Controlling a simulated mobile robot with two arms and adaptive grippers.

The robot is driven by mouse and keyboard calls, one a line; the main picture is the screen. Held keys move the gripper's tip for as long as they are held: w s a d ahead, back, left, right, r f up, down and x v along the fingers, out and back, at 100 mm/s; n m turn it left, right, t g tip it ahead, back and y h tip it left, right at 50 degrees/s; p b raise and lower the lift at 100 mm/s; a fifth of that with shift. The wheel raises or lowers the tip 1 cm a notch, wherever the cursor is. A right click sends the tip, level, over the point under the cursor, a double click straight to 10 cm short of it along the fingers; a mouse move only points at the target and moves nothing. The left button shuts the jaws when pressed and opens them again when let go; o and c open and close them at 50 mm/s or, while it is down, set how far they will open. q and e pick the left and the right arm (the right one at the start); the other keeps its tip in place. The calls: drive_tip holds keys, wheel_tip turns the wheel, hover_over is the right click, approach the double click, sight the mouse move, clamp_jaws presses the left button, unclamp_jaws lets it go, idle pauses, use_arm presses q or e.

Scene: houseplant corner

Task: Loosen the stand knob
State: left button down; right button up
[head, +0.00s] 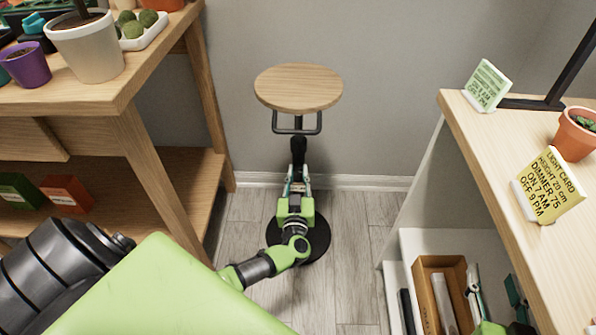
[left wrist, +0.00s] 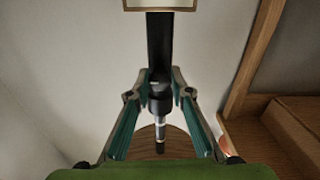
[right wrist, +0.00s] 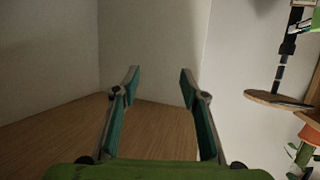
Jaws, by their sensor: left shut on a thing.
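The stand has a round wooden top (head: 298,87), a dark column (head: 298,150) and a black round base (head: 318,240) on the floor by the wall. My left gripper (head: 297,178) is at the column below the top. In the left wrist view, its fingers close on the black stand knob (left wrist: 159,88), a collar on the column; the wooden top (left wrist: 178,148) shows at the bottom of that view. In the head view the gripper hides the knob. My right gripper (right wrist: 157,82) is open and empty at the right-hand shelf unit, apart from the stand.
A wooden plant bench (head: 110,100) with pots stands left of the stand. On the right, a shelf unit (head: 480,130) carries a yellow light card (head: 549,187), a green card (head: 487,86) and an orange pot (head: 574,134). A brown box (head: 427,290) sits on its lower shelf.

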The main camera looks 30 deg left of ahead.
use_arm(q)
drive_tip(key=shift+w+a+r+n+p, duration=0.15)
drive_tip(key=shift+r+n+p, duration=0.2)
drive_tip(key=shift+p, duration=0.6)
drive_tip(key=shift+f, duration=0.1)
use_arm(e)
drive_tip(key=s+d+f+g+h, duration=0.1)
drive_tip(key=s+d+f+g, duration=0.2)
drive_tip(key=s+f+g, duration=0.2)
wheel_tip(320, 180, down, 4)
drive_tip(key=s, duration=0.2)
drive_tip(key=shift+s+g+h, duration=0.3)
drive_tip(key=shift+s+g, duration=0.1)
drive_tip(key=shift+d, duration=0.1)
use_arm(q)
drive_tip(key=c, duration=1.9)
unclamp_jaws()
drive_tip(key=shift+o, duration=0.4)
drive_tip(key=shift+f, duration=0.1)
drive_tip(key=shift+f, duration=0.1)
drive_tip(key=shift+s+d, duration=0.25)
drive_tip(key=shift+s, duration=0.05)
drive_tip(key=v, duration=1.1)
drive_tip(key=shift+s, duration=0.3)
